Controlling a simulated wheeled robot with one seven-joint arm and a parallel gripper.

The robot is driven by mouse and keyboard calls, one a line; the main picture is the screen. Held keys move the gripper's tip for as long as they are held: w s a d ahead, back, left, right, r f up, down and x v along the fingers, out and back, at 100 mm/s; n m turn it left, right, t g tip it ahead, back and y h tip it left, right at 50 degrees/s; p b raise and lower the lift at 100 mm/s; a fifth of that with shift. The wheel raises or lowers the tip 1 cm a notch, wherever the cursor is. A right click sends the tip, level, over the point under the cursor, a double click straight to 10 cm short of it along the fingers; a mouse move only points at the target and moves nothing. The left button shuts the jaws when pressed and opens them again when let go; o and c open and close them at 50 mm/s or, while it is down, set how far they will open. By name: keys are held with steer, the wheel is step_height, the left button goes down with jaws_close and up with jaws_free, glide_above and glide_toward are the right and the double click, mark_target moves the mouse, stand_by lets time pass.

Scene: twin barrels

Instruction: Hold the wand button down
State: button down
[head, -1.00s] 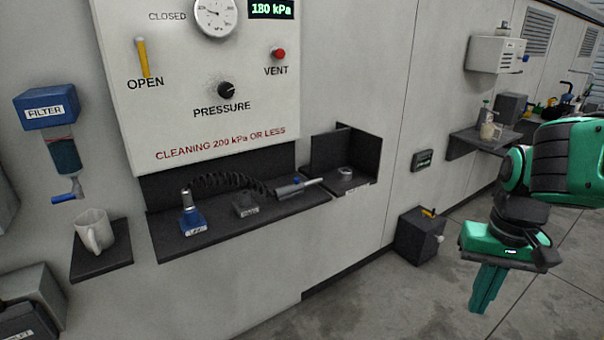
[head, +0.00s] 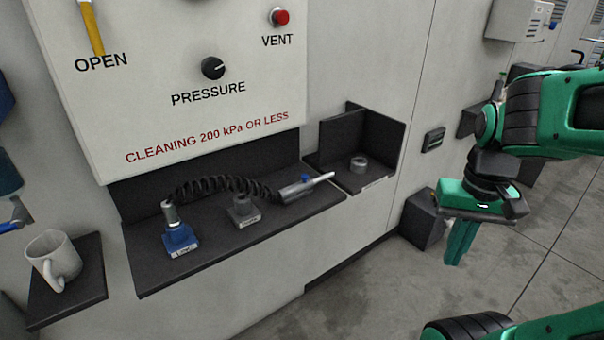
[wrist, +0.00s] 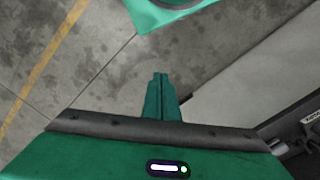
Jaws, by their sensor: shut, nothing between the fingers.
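The wand (head: 303,187) is a grey cylinder with a blue button (head: 306,178) on top and a pale tapered nozzle pointing right. It lies at the right end of the dark shelf (head: 215,238). A black coiled hose (head: 225,183) runs from it to the blue line fitting (head: 180,238). My gripper (head: 455,258) hangs to the right of the shelf, over the floor and well apart from the wand. Its fingers point down and are shut and empty. In the wrist view, the fingertips (wrist: 160,78) are together above bare concrete, and the wand is not seen there.
A dark corner shelf (head: 340,178) with upright walls and a small grey ring (head: 358,164) stands right of the wand. A white mug (head: 54,258) sits on the left ledge. The panel (head: 180,80) above has a pressure knob (head: 213,68) and vent button (head: 280,16). A dark box (head: 423,220) stands on the floor.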

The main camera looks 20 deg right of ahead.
steer(key=w+r+n+t+h, duration=0.2)
steer(key=w+r+n+h, duration=0.1)
steer(key=w, duration=1.1)
step_height(320, 180, up, 7)
steer(key=n+t+h, duration=0.2)
steer(key=n+t, duration=0.4)
glide_above(305, 178)
steer(key=shift+a, duration=0.25)
steer(key=shift+f, duration=0.15)
steer(key=shift+f, duration=4.3)
steer(key=shift+f, duration=0.2)
steer(key=shift+f, duration=0.2)
steer(key=shift+f, duration=0.45)
